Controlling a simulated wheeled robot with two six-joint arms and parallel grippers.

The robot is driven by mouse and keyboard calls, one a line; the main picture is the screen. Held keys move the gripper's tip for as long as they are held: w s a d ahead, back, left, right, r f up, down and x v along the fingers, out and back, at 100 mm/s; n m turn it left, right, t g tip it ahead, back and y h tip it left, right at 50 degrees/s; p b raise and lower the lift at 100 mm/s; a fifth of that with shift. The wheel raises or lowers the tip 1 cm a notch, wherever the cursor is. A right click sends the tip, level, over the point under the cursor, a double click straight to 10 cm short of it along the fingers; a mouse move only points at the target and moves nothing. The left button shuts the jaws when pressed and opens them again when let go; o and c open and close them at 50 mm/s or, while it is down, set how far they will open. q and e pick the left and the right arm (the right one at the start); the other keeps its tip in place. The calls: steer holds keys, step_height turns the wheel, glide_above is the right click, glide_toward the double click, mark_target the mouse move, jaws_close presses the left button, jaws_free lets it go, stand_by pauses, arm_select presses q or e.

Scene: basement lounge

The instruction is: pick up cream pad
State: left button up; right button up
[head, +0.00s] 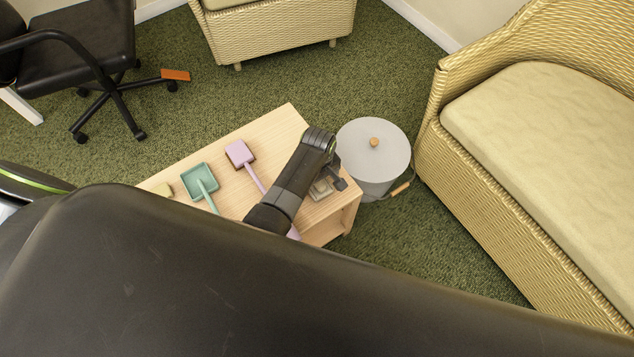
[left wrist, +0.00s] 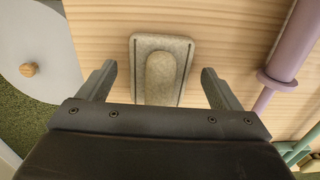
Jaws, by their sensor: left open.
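The cream pad (left wrist: 143,48) is a flat, rounded rectangle with a raised oval grip on top. It lies on the light wooden table (left wrist: 85,15). In the head view the pad (head: 320,189) is near the table's right end, partly hidden by my left gripper (head: 334,177). In the left wrist view my left gripper (left wrist: 158,76) is open, with one finger on each side of the pad and gaps between. The pad's near end is hidden by the gripper body. My right gripper is not in view.
A lilac tool (head: 240,153), a teal dustpan (head: 199,182) and a small yellowish block (head: 163,189) lie on the table. A grey lidded bin (head: 372,150) stands close to the table's right end. A wicker sofa (head: 480,190) is farther right.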

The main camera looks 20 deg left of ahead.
arm_select(q)
steer(key=c, duration=1.1)
steer(key=shift+o, duration=0.2)
steer(key=shift+r, duration=0.15)
